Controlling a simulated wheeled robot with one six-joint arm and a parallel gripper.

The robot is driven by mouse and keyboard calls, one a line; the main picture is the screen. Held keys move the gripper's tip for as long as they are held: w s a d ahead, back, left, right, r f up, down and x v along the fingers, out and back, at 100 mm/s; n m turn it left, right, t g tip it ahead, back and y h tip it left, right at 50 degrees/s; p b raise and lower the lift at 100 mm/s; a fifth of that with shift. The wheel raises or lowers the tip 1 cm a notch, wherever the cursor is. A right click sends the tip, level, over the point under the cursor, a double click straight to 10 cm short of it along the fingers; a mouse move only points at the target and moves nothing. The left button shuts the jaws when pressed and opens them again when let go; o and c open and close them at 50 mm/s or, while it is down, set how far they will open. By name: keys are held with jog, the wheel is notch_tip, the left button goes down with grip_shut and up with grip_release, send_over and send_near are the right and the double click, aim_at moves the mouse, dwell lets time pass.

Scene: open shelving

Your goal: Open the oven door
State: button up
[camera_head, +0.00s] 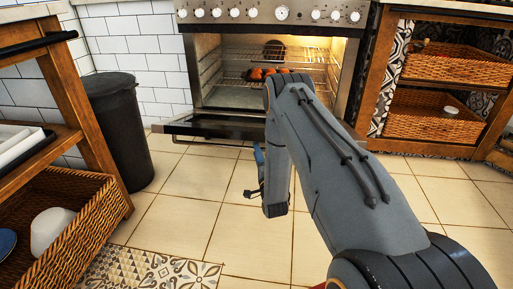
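The oven (340,45) stands against the back wall, with a row of knobs on its front panel. Its door (215,126) is folded down, roughly flat and low in front of the lit cavity. Inside, orange-red food (258,73) sits on a wire rack, and a dark round item (274,50) stands above it. My gripper (252,193) hangs in front of the door and below it in the picture, apart from the door's visible edge. My arm hides the door's right part and some of the gripper, and the fingers are too small to read.
A dark bin (118,130) stands left of the oven. A wooden shelf with a wicker basket (75,235) is at the left. Wooden shelving with wicker baskets (455,65) is at the right. The tiled floor (185,205) before the oven is clear; a patterned mat (150,272) lies in front.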

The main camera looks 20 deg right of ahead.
jog(key=p+v, duration=0.1)
jog(key=v, duration=0.3)
jog(key=shift+s+f, duration=0.1)
jog(key=shift+s, duration=0.2)
jog(key=shift+f, duration=0.1)
jog(key=s+d+f+b, duration=0.1)
jog(key=s+f, duration=0.3)
jog(key=f, duration=0.3)
jog(key=shift+d+f+b, duration=0.35)
jog(key=shift+b, duration=0.05)
dwell(0.4)
dwell(0.5)
